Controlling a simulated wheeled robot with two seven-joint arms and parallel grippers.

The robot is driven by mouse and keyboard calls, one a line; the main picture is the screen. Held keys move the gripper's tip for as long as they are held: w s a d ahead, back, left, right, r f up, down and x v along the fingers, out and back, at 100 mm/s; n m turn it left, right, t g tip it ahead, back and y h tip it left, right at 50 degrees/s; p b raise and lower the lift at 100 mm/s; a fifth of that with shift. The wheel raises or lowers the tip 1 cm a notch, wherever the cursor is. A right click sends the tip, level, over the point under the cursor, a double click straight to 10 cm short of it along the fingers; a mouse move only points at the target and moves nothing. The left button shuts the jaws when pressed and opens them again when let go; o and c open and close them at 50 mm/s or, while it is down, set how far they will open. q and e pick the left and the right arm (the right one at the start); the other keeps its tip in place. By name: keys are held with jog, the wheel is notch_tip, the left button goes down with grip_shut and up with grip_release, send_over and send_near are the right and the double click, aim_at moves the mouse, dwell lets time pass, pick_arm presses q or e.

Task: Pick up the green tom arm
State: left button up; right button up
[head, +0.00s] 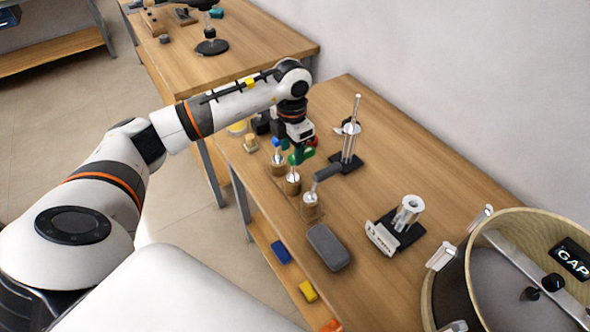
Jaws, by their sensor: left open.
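My left arm reaches over the wooden table from the left. My left gripper (296,141) points down near the table's far left part and is open. A small green part (307,154), likely the green tom arm, shows right at the fingertips, and the gripper hides some of it. I cannot tell whether the fingers touch it. My right gripper is not in view.
Several small round holders stand in a row below the gripper, the nearest a brown one (311,205). A black stand with a metal rod (351,140) is just right of the gripper. A grey case (327,246), a bracket on a black base (400,230) and a drum (450,270) are nearer.

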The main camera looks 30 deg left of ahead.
aim_at(293, 156)
pick_arm(q)
jog(key=shift+w+f+p, duration=0.2)
jog(key=shift+f+p, duration=0.95)
jog(key=shift+f, duration=1.8)
grip_shut()
